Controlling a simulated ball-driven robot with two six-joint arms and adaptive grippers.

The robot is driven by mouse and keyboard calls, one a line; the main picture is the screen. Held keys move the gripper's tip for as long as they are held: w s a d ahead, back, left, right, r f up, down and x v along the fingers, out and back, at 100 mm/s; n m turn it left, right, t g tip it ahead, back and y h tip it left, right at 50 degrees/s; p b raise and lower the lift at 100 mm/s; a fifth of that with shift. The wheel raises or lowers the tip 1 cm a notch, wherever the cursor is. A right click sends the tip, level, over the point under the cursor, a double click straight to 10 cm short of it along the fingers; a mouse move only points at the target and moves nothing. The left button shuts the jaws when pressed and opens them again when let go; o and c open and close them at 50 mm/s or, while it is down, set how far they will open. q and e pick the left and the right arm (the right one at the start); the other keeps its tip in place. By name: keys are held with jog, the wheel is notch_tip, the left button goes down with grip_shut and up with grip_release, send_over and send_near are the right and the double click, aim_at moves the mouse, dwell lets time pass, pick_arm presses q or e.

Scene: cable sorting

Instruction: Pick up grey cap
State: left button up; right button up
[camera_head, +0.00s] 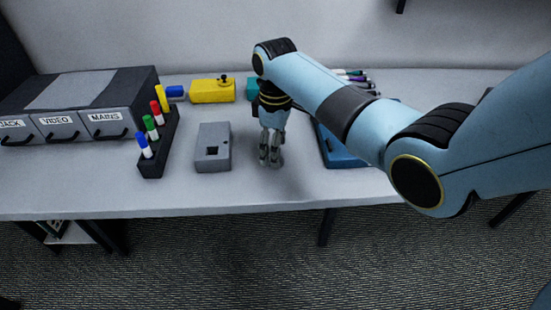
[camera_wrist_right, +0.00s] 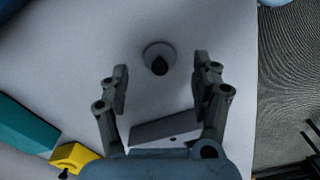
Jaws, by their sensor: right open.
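A round, light grey cap with a dark knob (camera_wrist_right: 159,59) sits on the table in the right wrist view, just ahead of and between the fingertips. My right gripper (camera_wrist_right: 162,78) is open, with one finger on each side and nothing held. In the head view my right gripper (camera_head: 270,163) points down at the table, just right of a grey box. There the cap is hard to make out beside the fingers. My left gripper is not in view.
The grey box (camera_head: 213,147) with a dark square hole stands close to the left. A black rack (camera_head: 158,160) holds colored markers. A yellow box (camera_head: 213,91) stands behind. A blue tray (camera_head: 342,154) lies to the right, partly behind my arm. The front table edge is near.

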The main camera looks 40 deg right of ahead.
notch_tip(320, 180, down, 2)
jog(key=shift+f, duration=0.25)
jog(key=c, duration=0.9)
jog(key=shift+o, duration=0.2)
jog(key=shift+r, duration=0.2)
